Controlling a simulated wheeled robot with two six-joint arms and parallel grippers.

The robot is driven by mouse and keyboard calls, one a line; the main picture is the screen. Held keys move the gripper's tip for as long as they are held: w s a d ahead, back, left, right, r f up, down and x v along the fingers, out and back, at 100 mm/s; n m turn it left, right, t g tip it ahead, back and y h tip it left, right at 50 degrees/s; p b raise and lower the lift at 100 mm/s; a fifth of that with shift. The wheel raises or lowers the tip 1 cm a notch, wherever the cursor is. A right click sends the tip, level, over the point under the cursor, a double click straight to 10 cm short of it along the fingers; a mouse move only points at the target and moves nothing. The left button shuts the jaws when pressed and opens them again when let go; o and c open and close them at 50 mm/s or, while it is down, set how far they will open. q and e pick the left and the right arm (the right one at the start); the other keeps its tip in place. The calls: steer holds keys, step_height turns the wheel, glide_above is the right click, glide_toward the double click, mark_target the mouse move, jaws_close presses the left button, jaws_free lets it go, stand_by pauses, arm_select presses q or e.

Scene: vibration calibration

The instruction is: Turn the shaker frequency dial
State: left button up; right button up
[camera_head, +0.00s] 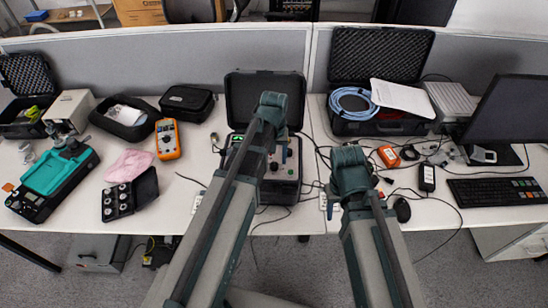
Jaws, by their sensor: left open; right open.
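The shaker unit (287,171) is a grey panel with knobs and sockets, sitting in an open black case (300,103) at the middle of the desk. A small green display (236,138) shows at its left. My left arm crosses in front of the panel and hides much of it. I cannot tell which knob is the frequency dial. My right arm's teal joint is to the right of the unit, over the desk edge. Only links and joints of both arms show; I see no fingertips of either gripper.
An orange meter (167,139), a black box of round parts (130,195) and a teal device (58,172) are at the left. An open case with blue cable (352,104), a monitor (511,112) and a keyboard (497,191) are at the right. Loose cables surround the unit.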

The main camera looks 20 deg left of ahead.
mark_target(274, 165)
arm_select(q)
step_height(274, 165, up, 12)
steer(key=p, duration=1)
steer(key=shift+f+p, duration=0.2)
steer(key=shift+p, duration=0.2)
steer(key=s+d+f+m+b, duration=0.3)
steer(key=s+d, duration=0.2)
steer(key=s, duration=0.2)
steer(key=s+d+f+m+y+b, duration=0.1)
steer(key=s+d+f+m+b, duration=0.2)
steer(key=s, duration=0.4)
steer(key=d+f+b, duration=0.1)
steer(key=d, duration=0.1)
steer(key=shift+s+d+f+m, duration=0.15)
steer(key=shift+s+d+m, duration=0.2)
steer(key=shift+d+m, duration=0.05)
steer(key=shift+a, duration=0.1)
